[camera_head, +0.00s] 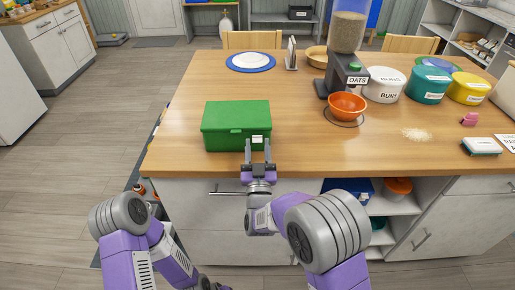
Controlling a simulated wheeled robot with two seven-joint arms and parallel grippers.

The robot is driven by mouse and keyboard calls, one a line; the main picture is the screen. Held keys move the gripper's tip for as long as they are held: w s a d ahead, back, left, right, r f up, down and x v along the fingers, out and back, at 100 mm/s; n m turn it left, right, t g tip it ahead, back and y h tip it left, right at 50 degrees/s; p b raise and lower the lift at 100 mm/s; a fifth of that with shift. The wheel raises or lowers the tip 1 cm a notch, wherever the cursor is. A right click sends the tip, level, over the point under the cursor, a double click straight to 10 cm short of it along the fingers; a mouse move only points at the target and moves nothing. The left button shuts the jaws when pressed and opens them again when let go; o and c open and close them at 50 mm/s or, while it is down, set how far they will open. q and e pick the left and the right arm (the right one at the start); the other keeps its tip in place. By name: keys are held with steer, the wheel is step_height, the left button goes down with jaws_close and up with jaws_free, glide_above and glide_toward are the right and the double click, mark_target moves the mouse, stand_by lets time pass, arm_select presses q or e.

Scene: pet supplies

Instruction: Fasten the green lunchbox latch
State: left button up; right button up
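The green lunchbox (225,122) sits on the wooden table near its front left corner, with its lid down. A small white latch (257,139) shows on its front face, toward the right end. I cannot tell whether the latch is fastened. My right gripper (258,147) is at the front of the lunchbox, with its two fingers apart and pointing at the latch, one on each side of it. Nothing shows held between the fingers. I cannot tell whether they touch the box. My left arm is low at the left, and its gripper is not visible.
The table (205,80) is clear left of and behind the lunchbox. An oats dispenser (348,75) stands to the right with an orange bowl (347,106) below it. White, teal and yellow tubs stand farther right. A blue-rimmed plate (251,61) lies at the back.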

mark_target(257, 142)
steer(key=c, duration=0.8)
steer(key=shift+o, duration=0.2)
steer(key=shift+r+g+p, duration=0.3)
steer(key=shift+p, duration=0.35)
steer(key=r+g+p, duration=0.1)
steer(key=g+p, duration=0.1)
steer(key=p, duration=0.2)
steer(key=w+r+g+p, duration=0.1)
steer(key=g+p, duration=0.1)
steer(key=p, duration=0.2)
steer(key=shift+w, duration=0.15)
steer(key=shift+w+g+p, duration=0.15)
steer(key=shift+g+p, duration=0.45)
steer(key=shift+p, duration=0.3)
steer(key=shift+f, duration=0.1)
steer(key=o, duration=1.1)
steer(key=shift+c, duration=0.2)
